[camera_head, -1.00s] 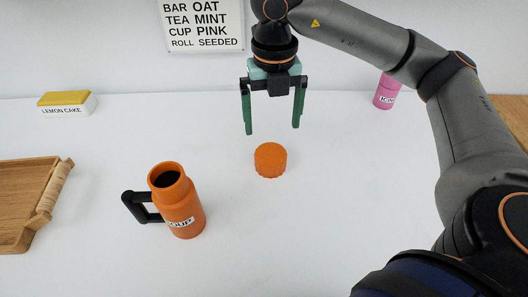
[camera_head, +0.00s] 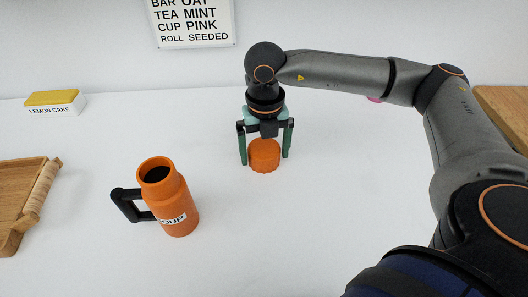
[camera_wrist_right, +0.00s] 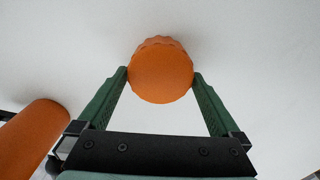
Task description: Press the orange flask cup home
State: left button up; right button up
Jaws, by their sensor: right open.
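The orange flask cup (camera_head: 265,155) sits on the white table, right of the flask. My right gripper (camera_head: 265,157) has come down over it, with its green fingers apart on either side of the cup. In the right wrist view the cup (camera_wrist_right: 161,70) lies between the two fingertips (camera_wrist_right: 160,78); whether they touch it I cannot tell. The orange flask (camera_head: 176,209) with a SOUP label and black handle stands upright with its dark mouth open. Its side also shows at the left of the right wrist view (camera_wrist_right: 32,138). My left gripper is not in view.
A wooden tray (camera_head: 17,215) lies at the left edge. A yellow-topped LEMON CAKE box (camera_head: 55,104) stands at the back left. A pink item (camera_head: 375,99) is mostly hidden behind my right arm. The table between flask and cup is clear.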

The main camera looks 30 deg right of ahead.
aim_at(265, 150)
jog(key=c, duration=1)
jog(key=shift+r, duration=0.15)
notch_tip(265, 150, up, 10)
jog(key=shift+f+p, duration=0.1)
jog(key=shift+p, duration=0.65)
jog(key=o, duration=0.7)
jog(key=c, duration=0.5)
